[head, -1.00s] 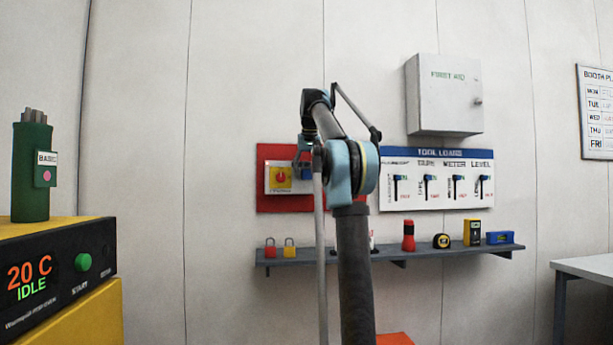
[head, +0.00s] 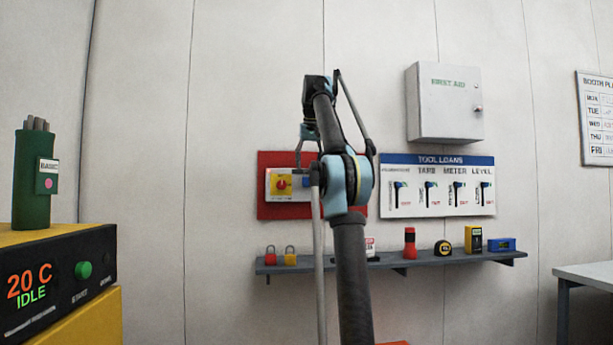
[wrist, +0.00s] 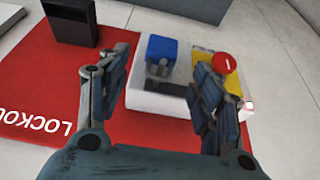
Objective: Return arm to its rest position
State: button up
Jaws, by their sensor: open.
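My gripper (wrist: 165,90) is open and empty in the wrist view, its two fingers spread apart. Beyond the fingers is a white switch box (wrist: 150,103) with a blue block (wrist: 161,52) and a red knob (wrist: 224,63) on a yellow plate. The box is on a red lockout board (wrist: 45,110). In the head view my gripper (head: 308,140) is partly hidden by my arm, in front of the red board (head: 275,158). The red knob on its yellow plate (head: 272,190) shows left of my arm. My arm stands upright with its upper part bent.
A grey shelf (head: 430,258) below holds two padlocks, a red torch (head: 409,242), a tape measure (head: 443,248) and other tools. A first aid cabinet (head: 440,120) and tool loans board (head: 400,160) hang to the right. A rod oven (head: 50,265) stands left, a table (head: 590,272) right.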

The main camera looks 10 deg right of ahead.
jog(key=shift+s, duration=0.1)
jog(key=s+f, duration=1.5)
jog(key=f, duration=0.5)
jog(key=s+f+g, duration=0.1)
jog(key=s+f, duration=1.5)
jog(key=f, duration=0.5)
jog(key=s+f+g, duration=0.1)
jog(key=s+f, duration=1.5)
jog(key=f, duration=0.5)
jog(key=shift+f, duration=0.1)
jog(key=shift+w+a+f, duration=0.1)
jog(key=shift+w+f, duration=0.1)
jog(key=shift+w, duration=0.25)
